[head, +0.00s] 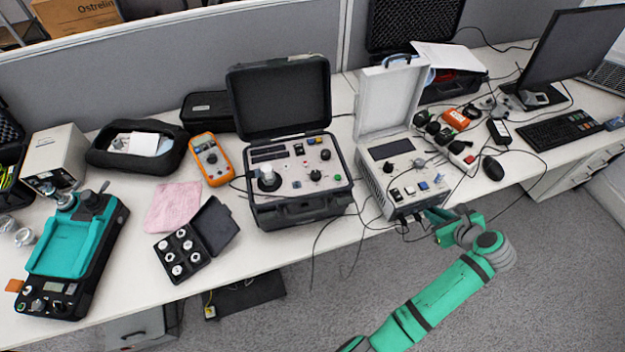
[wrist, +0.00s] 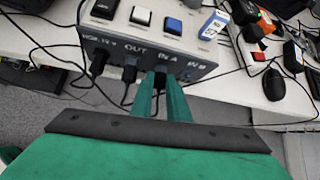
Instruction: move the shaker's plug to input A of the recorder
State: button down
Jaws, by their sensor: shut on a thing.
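The recorder (head: 408,165) is a light grey box with an open lid. Its front panel (wrist: 195,72) fills the top of the wrist view, with sockets labelled OUT, IN A and IN B. My gripper (head: 438,216) is at the front panel's lower right; in the wrist view its green fingers (wrist: 161,88) are shut on a dark plug (wrist: 160,78) at IN A. The plug's tip is hidden, so I cannot tell whether it is seated. Another plug (wrist: 130,68) is in OUT, and a black plug (wrist: 98,64) is further left. The shaker (head: 268,180) appears to be in the open black case.
Cables hang over the desk's front edge below the recorder and black case (head: 300,212). A power strip (head: 455,150) with adapters and a mouse (head: 493,168) lie right of the recorder. The floor in front is mostly free.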

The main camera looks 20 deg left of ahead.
jog(key=shift+w+r, duration=0.1)
jog(key=shift+w, duration=0.05)
jog(key=shift+w+d+m+g+y, duration=0.2)
jog(key=shift+m+g+y, duration=0.2)
jog(key=shift+g+y, duration=0.15)
jog(key=shift+m+g+y, duration=0.35)
jog(key=shift+m+y, duration=0.05)
jog(key=shift+y, duration=0.35)
jog(key=shift+w+d+m+g+y, duration=0.1)
jog(key=shift+w+m+g+y, duration=0.05)
jog(key=shift+m+g+y, duration=0.2)
jog(key=shift+d+m+g+y, duration=0.2)
jog(key=shift+m+g+y, duration=0.25)
jog(key=shift+y, duration=0.5)
